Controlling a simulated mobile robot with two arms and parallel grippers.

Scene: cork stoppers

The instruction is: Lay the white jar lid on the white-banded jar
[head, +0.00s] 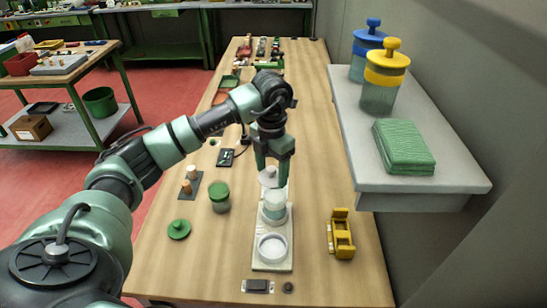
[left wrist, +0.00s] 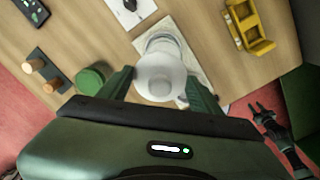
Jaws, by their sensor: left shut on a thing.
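The white jar lid (head: 268,178), a disc with a raised knob, is between the fingers of my left gripper (head: 272,158). The gripper is shut on it. In the left wrist view the lid (left wrist: 159,76) shows close up between the green fingers (left wrist: 161,92). The white-banded jar (head: 274,204) stands upright just below and in front of the lid in the head view. The lid hides part of the jar in the wrist view. I cannot tell how small the gap between lid and jar is.
A white ring-shaped dish (head: 272,247) sits on the pale board in front of the jar. A green-lidded jar (head: 219,196), a green lid (head: 179,229) and cork stoppers (head: 187,187) stand left. A yellow fixture (head: 341,234) is right. A grey shelf (head: 452,172) overhangs the right side.

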